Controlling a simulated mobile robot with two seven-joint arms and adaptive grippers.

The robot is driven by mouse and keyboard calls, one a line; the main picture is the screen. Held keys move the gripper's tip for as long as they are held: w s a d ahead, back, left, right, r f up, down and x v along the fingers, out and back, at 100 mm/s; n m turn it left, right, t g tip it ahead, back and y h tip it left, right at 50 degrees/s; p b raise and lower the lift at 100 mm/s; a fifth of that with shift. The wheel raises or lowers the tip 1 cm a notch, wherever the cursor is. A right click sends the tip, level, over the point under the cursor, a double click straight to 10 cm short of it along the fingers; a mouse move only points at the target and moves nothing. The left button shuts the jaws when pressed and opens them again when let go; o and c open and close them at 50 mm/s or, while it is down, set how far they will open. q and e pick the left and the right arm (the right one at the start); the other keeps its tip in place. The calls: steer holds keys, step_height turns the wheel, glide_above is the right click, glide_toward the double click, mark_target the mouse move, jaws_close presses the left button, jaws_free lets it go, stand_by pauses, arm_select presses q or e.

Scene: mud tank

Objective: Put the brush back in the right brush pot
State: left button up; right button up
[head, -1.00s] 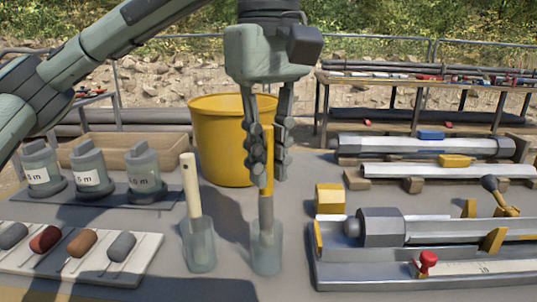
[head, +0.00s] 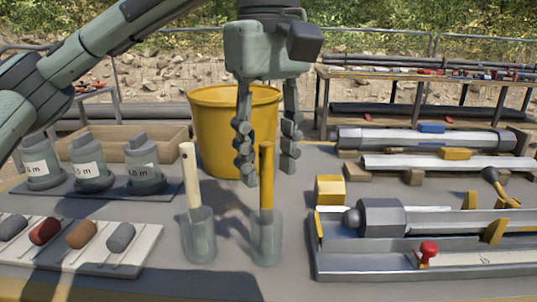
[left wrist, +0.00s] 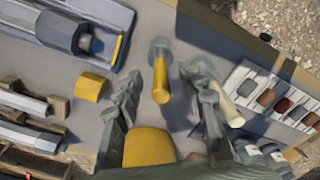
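The brush with a yellow handle (head: 266,176) stands upright in the right brush pot (head: 267,240), a translucent grey-green cup on the table. Its bristle end is inside the pot. My left gripper (head: 267,172) is open, its two fingers apart behind and around the handle without visible contact. In the left wrist view the yellow handle (left wrist: 161,83) shows between the spread fingers (left wrist: 167,95). A second brush with a cream handle (head: 190,177) stands, slightly tilted, in the left brush pot (head: 199,238). My right gripper is not in view.
A yellow bucket (head: 215,125) stands behind the gripper. Three labelled grey weights (head: 88,168) and a board of samples (head: 135,258) are at left. Metal tubes on a long tray (head: 360,262) and a yellow block (head: 329,190) are at right.

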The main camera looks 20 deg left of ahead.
arm_select(q)
steer(key=shift+r, duration=0.1)
step_height(320, 180, up, 12)
stand_by(0.5)
stand_by(0.8)
